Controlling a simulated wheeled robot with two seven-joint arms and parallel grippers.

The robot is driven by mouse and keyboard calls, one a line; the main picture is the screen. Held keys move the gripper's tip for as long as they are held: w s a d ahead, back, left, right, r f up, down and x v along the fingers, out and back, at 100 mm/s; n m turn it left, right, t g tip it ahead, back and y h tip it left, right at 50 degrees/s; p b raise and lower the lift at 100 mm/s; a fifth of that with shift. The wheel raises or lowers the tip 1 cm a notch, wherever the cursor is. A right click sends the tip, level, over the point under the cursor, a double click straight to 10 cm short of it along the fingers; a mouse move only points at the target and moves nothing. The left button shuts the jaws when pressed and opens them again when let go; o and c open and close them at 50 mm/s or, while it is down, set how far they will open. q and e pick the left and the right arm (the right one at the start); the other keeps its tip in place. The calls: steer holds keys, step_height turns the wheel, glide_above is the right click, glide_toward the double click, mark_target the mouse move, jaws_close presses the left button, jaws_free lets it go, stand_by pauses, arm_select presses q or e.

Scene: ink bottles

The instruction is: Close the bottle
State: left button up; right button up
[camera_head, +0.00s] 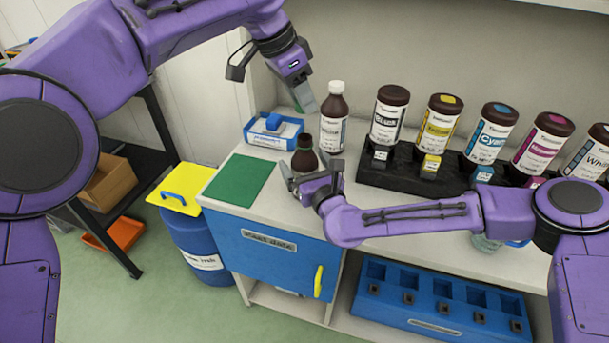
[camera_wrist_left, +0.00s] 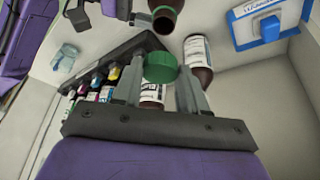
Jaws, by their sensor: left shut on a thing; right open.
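A small brown bottle (camera_head: 305,158) stands on the white counter. Its open mouth shows no cap; it also shows at the top of the left wrist view (camera_wrist_left: 166,16). My right gripper (camera_head: 311,174) is open at this bottle, with fingers on either side of it; contact is not clear. My left gripper (camera_head: 302,100) is raised above the counter, up and behind the small bottle. In the left wrist view, its fingers (camera_wrist_left: 160,88) are shut on a green cap (camera_wrist_left: 160,67). The cap is mostly hidden in the head view.
A taller brown bottle with a white cap (camera_head: 333,118) stands close behind the small one. A black rack (camera_head: 385,172) with several ink bottles is to the right. A blue-and-white box (camera_head: 258,139) and a green mat (camera_head: 238,181) are to the left.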

mark_target(296, 110)
steer(key=c, duration=1.5)
arm_select(q)
steer(key=shift+s+f, duration=0.1)
steer(key=shift+f, duration=2.4)
steer(key=shift+f, duration=0.85)
steer(key=shift+f, duration=0.55)
